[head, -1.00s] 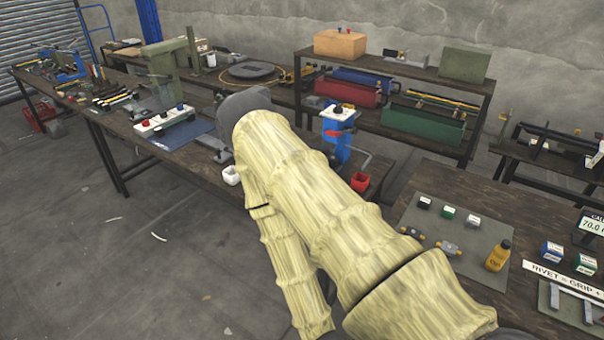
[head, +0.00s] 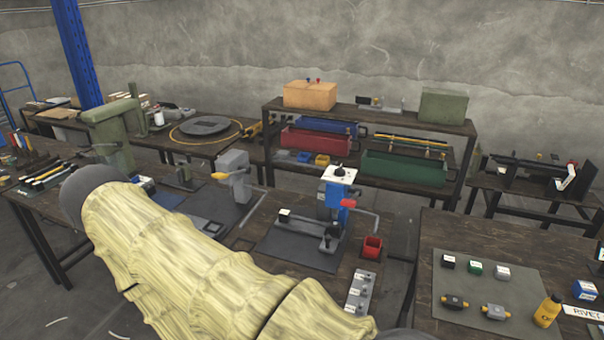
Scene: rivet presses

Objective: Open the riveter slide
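A blue press (head: 331,200) with a white top plate (head: 340,174) and a side crank stands on the middle bench; a dark base plate with a black-knobbed part (head: 331,233) is in front of it. A grey press (head: 234,178) with a yellow handle end stands to its left, and a green press (head: 108,132) stands further left. I cannot tell which one is the riveter or whether any slide is open. My arm, in a pale yellow sleeve, reaches to the left, ending in a dark grey rounded link. No gripper fingers show.
A red bin (head: 373,247) and a small grey block with labelled controls (head: 361,291) sit right of the blue press. A right-hand bench (head: 425,228) holds a mat with small blocks and a yellow bottle (head: 547,311). A shelf (head: 450,126) with toolboxes stands behind.

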